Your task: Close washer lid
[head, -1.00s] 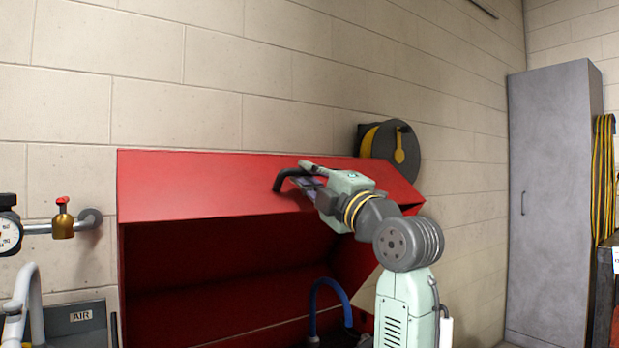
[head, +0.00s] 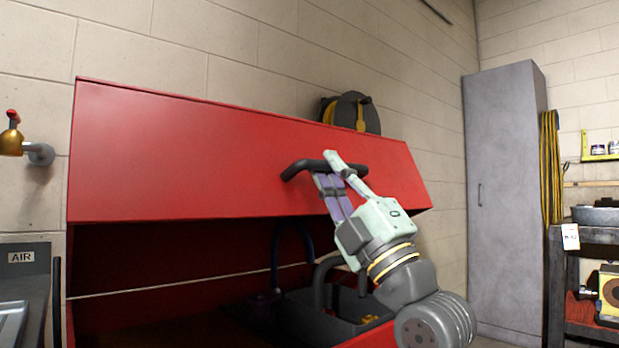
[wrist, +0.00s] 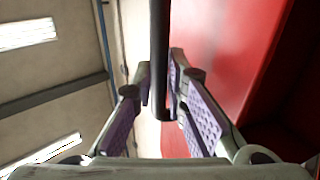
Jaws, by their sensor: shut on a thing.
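The red washer lid (head: 200,150) is partly raised in the head view, its broad face tilted toward me above the dark open tub. It also fills the right side of the wrist view (wrist: 235,60). A dark bar handle (head: 304,166) sticks out from the lid's face. The handle runs down between the fingers in the wrist view (wrist: 159,50). My gripper (head: 334,172) is at the handle with its purple-padded fingers, shut on it. The fingers hide part of the handle.
Inside the washer are a dark basin (head: 335,312) and a blue hose (head: 283,240). A hose reel (head: 350,112) sits on the wall behind the lid. A grey cabinet (head: 505,190) and a loaded shelf cart (head: 585,240) stand at right. A brass valve (head: 12,140) is at left.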

